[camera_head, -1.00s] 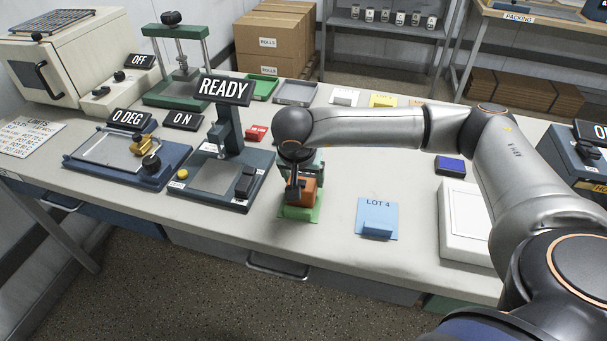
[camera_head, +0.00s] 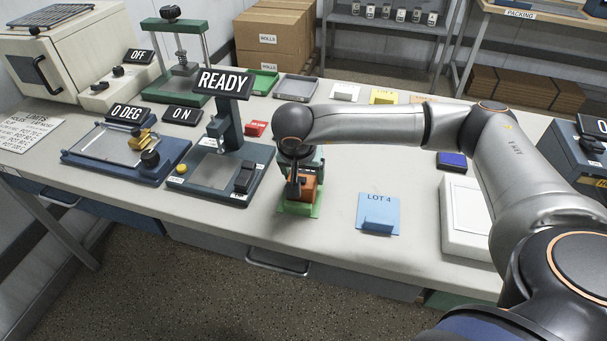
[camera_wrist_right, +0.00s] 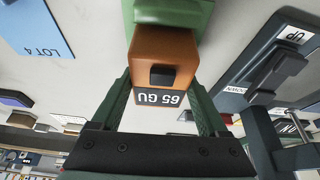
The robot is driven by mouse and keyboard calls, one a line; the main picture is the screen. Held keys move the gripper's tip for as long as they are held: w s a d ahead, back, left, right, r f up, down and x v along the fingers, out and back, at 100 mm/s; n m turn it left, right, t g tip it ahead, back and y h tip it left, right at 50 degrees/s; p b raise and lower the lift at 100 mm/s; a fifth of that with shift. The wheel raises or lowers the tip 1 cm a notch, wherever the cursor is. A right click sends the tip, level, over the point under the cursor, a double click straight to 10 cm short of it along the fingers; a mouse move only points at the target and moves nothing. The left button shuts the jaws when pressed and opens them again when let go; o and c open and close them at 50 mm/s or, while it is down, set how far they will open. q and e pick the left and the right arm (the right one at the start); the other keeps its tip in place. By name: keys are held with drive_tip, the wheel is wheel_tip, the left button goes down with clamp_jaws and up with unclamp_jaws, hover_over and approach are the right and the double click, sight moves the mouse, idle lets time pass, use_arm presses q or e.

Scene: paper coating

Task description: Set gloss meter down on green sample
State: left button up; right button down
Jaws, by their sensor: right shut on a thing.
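The orange gloss meter (camera_head: 306,188) stands over the green sample (camera_head: 302,210) near the front edge of the bench. In the right wrist view the orange meter (camera_wrist_right: 164,60) shows a dark display reading 65 GU, and the green sample (camera_wrist_right: 172,18) lies right at its far end. The meter appears to rest on the sample, but its underside is hidden. My right gripper (camera_head: 298,180) is shut on the meter from above; its green fingers (camera_wrist_right: 163,98) lie on either side of it. My left gripper is not in view.
A blue LOT 4 sample (camera_head: 378,214) lies to the right, with clear bench between. The dark-based device under the READY sign (camera_head: 220,178) stands close on the left. A white box (camera_head: 463,240) and a dark blue block (camera_head: 451,160) are farther right.

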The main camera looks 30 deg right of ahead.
unclamp_jaws()
drive_tip(key=v, duration=1.2)
drive_tip(key=shift+r, duration=0.3)
drive_tip(key=shift+s, duration=0.15)
